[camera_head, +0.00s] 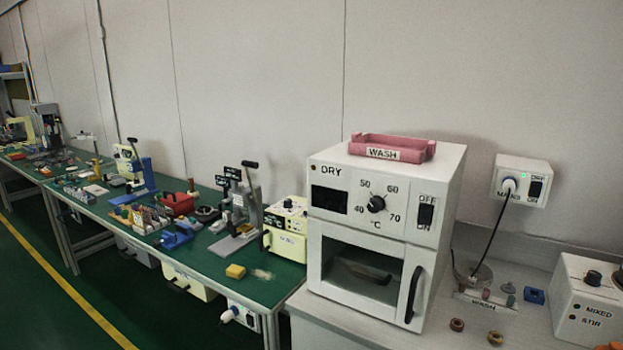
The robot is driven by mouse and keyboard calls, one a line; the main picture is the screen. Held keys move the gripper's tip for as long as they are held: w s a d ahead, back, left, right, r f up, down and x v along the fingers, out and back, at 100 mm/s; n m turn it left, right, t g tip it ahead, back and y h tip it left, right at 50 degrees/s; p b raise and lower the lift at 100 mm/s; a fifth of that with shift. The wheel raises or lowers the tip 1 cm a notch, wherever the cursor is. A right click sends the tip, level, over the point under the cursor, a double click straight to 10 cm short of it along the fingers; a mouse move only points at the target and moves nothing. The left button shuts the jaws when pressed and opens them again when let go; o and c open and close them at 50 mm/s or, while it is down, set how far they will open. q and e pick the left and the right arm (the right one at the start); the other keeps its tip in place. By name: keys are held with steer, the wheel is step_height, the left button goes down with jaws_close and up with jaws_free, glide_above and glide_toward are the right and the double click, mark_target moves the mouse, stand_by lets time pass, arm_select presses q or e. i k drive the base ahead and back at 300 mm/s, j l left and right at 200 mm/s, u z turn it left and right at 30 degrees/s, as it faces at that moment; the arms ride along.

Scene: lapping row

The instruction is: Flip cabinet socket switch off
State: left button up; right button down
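I cannot tell which way the rocker is tipped. A white plug (508,186) sits in the socket, and its black cable (494,236) hangs down behind the bench items. The white DRY cabinet (387,235) stands on the bench with a dial (376,204), its own black OFF/ON switch (426,213) and a closed glass door. Neither gripper is in view.
A pink WASH tray (392,148) lies on the cabinet. A white MIXED STIR box (587,300) stands at the right, with a clear dish (473,279), a blue block (534,296) and brown rings (495,338) below the socket. A long green bench (262,287) holds tools at left.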

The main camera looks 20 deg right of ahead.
mark_target(535, 188)
steer(key=z, duration=1.65)
